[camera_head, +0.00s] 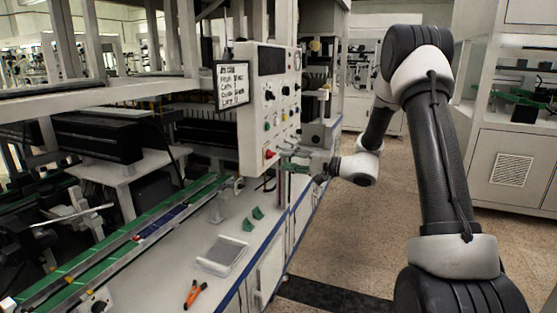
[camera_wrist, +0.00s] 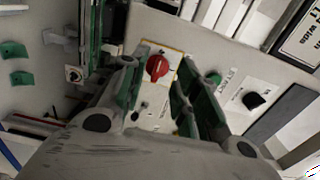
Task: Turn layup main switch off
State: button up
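The layup main switch, a red rotary knob on a yellow-edged plate (camera_wrist: 157,67), sits low on the grey control panel. It also shows in the head view (camera_head: 270,154) near the panel's lower edge. My gripper (camera_wrist: 155,84) is open, its two green-padded fingers either side of the knob in the wrist view. No contact with the knob is visible, and the depth gap is hard to tell. In the head view my gripper (camera_head: 298,157) is just right of the knob, in front of the panel face.
The control panel (camera_head: 255,130) carries several other knobs, including a black knob (camera_wrist: 255,99) and a green knob (camera_wrist: 214,77). A written sign (camera_head: 232,85) hangs at its left side. Below is a white bench (camera_head: 170,265) with green clips (camera_head: 252,218) and orange-handled pliers (camera_head: 194,293).

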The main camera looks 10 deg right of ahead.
jog(key=v, duration=0.7)
jog(key=shift+s+d, duration=0.15)
jog(key=s+f+m+g+h, duration=0.1)
jog(key=s+f+m+g, duration=0.1)
jog(key=s+f+g, duration=0.3)
jog(key=s+f+n+g+h, duration=0.2)
jog(key=s+g+h, duration=0.25)
jog(key=s, duration=1.15)
jog(key=s+d+r+n+t+h, duration=0.1)
jog(key=s+d+r+n+h, duration=0.2)
jog(key=s+r, duration=0.4)
jog(key=s+d+r+n+t+h, duration=0.2)
jog(key=s+d+r+n+h, duration=0.1)
jog(key=s+r+h, duration=0.3)
jog(key=shift+s+r+n, duration=0.5)
jog(key=shift+s+r, duration=0.2)
jog(key=shift+r, duration=0.15)
